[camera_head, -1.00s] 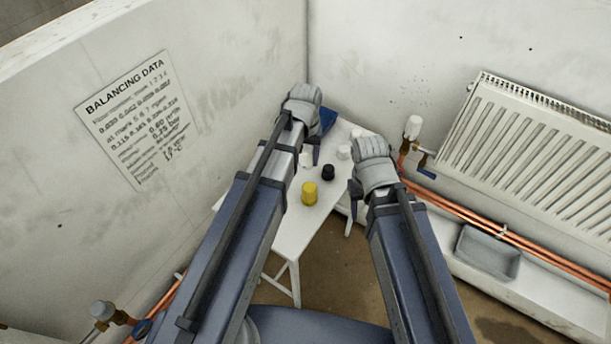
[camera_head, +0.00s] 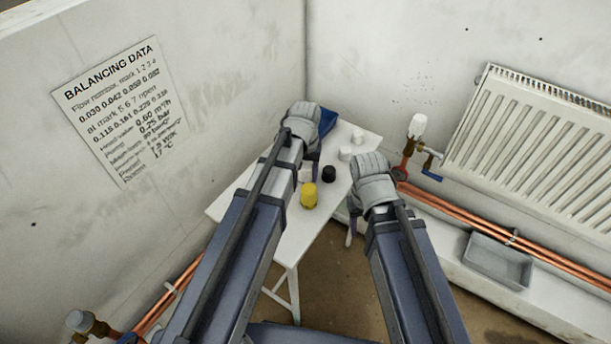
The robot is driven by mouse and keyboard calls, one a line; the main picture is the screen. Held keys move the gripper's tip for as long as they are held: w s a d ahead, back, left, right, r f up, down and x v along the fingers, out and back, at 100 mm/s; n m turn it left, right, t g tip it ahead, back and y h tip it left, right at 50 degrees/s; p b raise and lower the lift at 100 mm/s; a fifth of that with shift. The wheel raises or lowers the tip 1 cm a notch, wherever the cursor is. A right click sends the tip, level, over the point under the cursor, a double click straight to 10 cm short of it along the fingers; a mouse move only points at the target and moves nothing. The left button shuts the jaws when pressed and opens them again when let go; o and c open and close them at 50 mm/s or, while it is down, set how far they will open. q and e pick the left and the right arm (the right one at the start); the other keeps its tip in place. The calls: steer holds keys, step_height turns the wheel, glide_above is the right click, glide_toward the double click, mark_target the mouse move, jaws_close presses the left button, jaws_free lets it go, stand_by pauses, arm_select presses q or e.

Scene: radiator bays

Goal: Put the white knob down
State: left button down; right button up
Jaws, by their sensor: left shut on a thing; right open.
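My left gripper (camera_head: 311,160) is over the white table (camera_head: 292,243). Its grey housing hides most of its jaws. A white knob (camera_head: 306,174) shows partly below it, and the gripper appears shut on this knob. I cannot tell whether the knob touches the tabletop. My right gripper (camera_head: 353,203) is open and empty at the table's right edge, its fingers mostly hidden by its housing.
A black cap (camera_head: 329,174) and a yellow cap (camera_head: 308,196) stand close to the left gripper. Two white pieces (camera_head: 345,153) stand farther back, near a blue item (camera_head: 327,121). Copper pipes (camera_head: 460,212), a grey tray (camera_head: 497,262) and a radiator (camera_head: 535,135) are at right.

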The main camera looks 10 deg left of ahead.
mark_target(305, 165)
arm_select(q)
steer(key=shift+f, duration=0.1)
steer(key=shift+c, duration=1.3)
jaws_free()
step_height(305, 165, up, 12)
steer(key=p, duration=1.2)
steer(key=shift+s+r, duration=0.15)
steer(key=shift+r, duration=0.05)
